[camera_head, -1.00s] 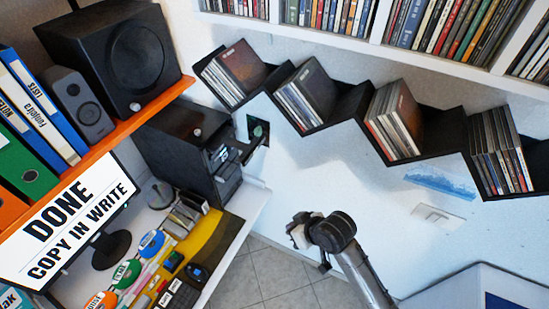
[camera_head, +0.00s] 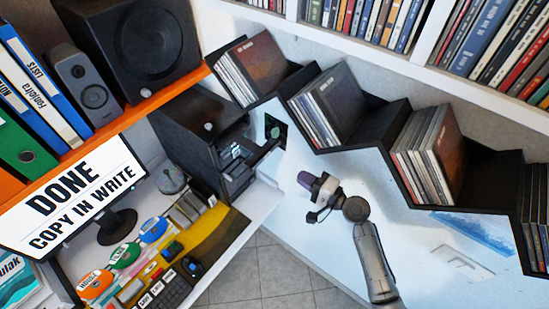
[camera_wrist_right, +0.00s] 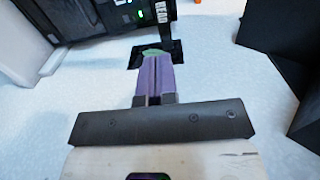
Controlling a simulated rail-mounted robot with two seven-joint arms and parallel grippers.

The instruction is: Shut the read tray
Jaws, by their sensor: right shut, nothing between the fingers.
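The black disc machine (camera_head: 200,135) stands on the desk at left centre in the head view. Its read tray (camera_head: 277,132) sticks out to the right as a dark plate with a greenish patch. In the right wrist view the tray (camera_wrist_right: 139,57) shows beyond my fingers, below the machine's READ label (camera_wrist_right: 162,11). My right gripper (camera_head: 305,180) is shut and empty, with purple fingers pointing toward the tray. In the wrist view the gripper (camera_wrist_right: 153,60) overlaps the tray's near edge, so contact cannot be told. My left gripper is not in view.
Zigzag black shelves (camera_head: 375,125) with discs hang on the wall right of the machine. A monitor (camera_head: 75,205) reads DONE, COPY IN WRITE. The desk holds coloured buttons (camera_head: 124,255) and a keyboard (camera_head: 165,290). The space around my right gripper looks clear.

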